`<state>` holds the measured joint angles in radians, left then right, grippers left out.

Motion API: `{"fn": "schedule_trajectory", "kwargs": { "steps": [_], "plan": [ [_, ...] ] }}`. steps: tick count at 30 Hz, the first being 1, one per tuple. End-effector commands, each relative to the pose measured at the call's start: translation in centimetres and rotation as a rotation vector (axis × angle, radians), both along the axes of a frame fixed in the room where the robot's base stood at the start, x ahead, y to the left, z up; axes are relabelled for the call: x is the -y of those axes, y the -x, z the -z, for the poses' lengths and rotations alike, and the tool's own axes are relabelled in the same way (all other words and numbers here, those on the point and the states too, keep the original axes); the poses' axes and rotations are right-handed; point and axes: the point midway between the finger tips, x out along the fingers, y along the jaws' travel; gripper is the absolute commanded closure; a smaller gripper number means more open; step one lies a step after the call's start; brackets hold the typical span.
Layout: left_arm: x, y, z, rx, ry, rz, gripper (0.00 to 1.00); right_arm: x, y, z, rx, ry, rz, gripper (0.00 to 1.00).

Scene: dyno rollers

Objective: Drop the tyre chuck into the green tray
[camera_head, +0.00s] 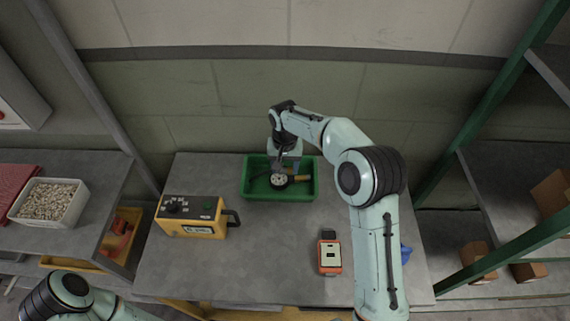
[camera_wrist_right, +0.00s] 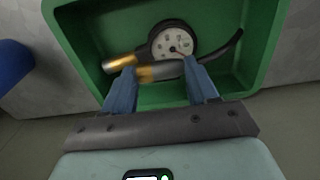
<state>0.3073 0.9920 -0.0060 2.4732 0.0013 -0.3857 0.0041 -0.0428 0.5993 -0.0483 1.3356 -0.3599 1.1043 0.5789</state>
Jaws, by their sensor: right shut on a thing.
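The tyre chuck (camera_head: 279,180) has a round white dial, a brass-coloured end and a black hose-like part. It also shows in the right wrist view (camera_wrist_right: 173,42). My right gripper (camera_head: 282,166) is shut on it, with a finger at each side of its bar. The chuck is over the green tray (camera_head: 247,190), within its rim as seen from above. I cannot tell whether it touches the tray floor. The tray stands on the grey bench, and its green walls surround the chuck in the wrist view (camera_wrist_right: 75,40). My left gripper is out of view.
A yellow boxed device (camera_head: 192,217) stands left of the tray on the bench (camera_head: 258,255). An orange handheld meter (camera_head: 330,256) lies to the front right. A blue object (camera_head: 406,254) is partly hidden behind my right arm. A white bin of pellets (camera_head: 47,200) stands far left.

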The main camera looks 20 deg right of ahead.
Motion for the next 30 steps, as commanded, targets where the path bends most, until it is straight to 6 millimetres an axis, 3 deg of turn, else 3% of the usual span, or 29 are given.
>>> {"fn": "schedule_trajectory", "kwargs": {
  "steps": [2,3,5,17,30],
  "plan": [
    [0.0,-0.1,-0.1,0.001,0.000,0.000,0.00,0.0,0.0,-0.1,0.001,0.000,0.000,0.74],
    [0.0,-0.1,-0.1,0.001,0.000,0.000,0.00,0.0,0.0,-0.1,0.001,0.000,0.000,0.29],
    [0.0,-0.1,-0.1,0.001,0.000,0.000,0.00,0.0,0.0,-0.1,0.001,0.000,0.000,0.12],
    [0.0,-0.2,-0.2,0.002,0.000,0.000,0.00,0.0,-0.1,-0.9,0.003,0.000,0.000,0.12],
    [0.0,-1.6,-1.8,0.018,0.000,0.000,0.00,0.0,-0.2,-10.2,0.007,0.000,-0.001,0.12]
  ]
}}
